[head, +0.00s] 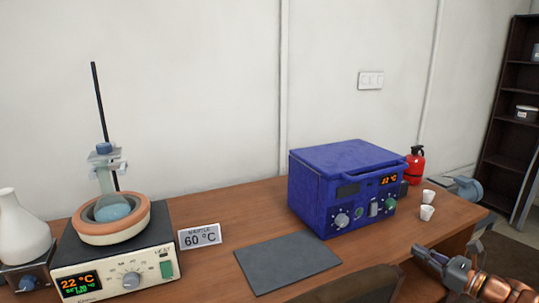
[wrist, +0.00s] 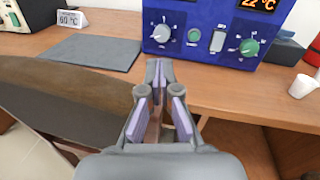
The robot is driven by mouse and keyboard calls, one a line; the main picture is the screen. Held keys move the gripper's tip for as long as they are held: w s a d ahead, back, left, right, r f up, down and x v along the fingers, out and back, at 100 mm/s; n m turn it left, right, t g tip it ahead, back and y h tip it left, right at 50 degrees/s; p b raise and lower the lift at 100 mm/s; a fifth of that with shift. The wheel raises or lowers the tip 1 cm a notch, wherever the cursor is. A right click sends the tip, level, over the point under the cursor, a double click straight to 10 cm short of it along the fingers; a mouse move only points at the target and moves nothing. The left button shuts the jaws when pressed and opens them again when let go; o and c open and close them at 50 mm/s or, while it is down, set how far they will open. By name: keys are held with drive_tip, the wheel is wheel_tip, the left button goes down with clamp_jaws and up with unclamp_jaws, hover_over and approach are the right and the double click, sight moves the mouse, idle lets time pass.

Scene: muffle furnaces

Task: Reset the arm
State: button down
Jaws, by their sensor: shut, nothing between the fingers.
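My gripper (head: 424,254) is at the lower right in the head view, by the front edge of the wooden desk, to the right of a dark brown chair back. In the wrist view my gripper (wrist: 160,66) points toward the desk and the blue furnace. Its fingertips are together, with nothing between them. It touches no object that I can make out.
The blue muffle furnace (head: 345,187) stands on the desk, beside white cups (head: 427,212) and a red extinguisher (head: 414,165). A grey mat (head: 287,262), a 60 °C sign (head: 200,236) and a heating mantle (head: 112,222) with a flask are left. The chair back (wrist: 60,100) is close to my gripper.

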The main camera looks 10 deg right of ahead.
drive_tip(key=a+n+g+y, duration=0.1)
drive_tip(key=a+n+g, duration=0.1)
drive_tip(key=a, duration=0.4)
drive_tip(key=s+a+r+n+g+y, duration=0.1)
drive_tip(key=a+n+g, duration=0.1)
drive_tip(key=a, duration=0.4)
drive_tip(key=s+a+r+n+g+y, duration=0.1)
drive_tip(key=a+n+g+y, duration=0.1)
drive_tip(key=a+n, duration=0.2)
drive_tip(key=shift+a+r+g, duration=0.2)
drive_tip(key=shift+a+g, duration=0.1)
drive_tip(key=shift+a, duration=0.8)
drive_tip(key=s+a+f+n+g+h, duration=0.2)
drive_tip(key=s+a+n+g, duration=0.7)
drive_tip(key=s+a, duration=0.5)
drive_tip(key=s+a+f+n+g+h, duration=0.25)
drive_tip(key=s+n+h, duration=0.35)
drive_tip(key=s, duration=0.4)
drive_tip(key=s+d+f+n+h, duration=0.2)
drive_tip(key=s+d+n+h, duration=0.35)
drive_tip(key=s+d, duration=0.25)
drive_tip(key=s+p+v, duration=0.3)
drive_tip(key=p+v, duration=1)
drive_tip(key=v, duration=0.1)
drive_tip(key=shift+w+d+r+t, duration=0.2)
drive_tip(key=shift+w+r+t, duration=0.15)
drive_tip(key=shift+r, duration=0.1)
drive_tip(key=shift+y, duration=0.25)
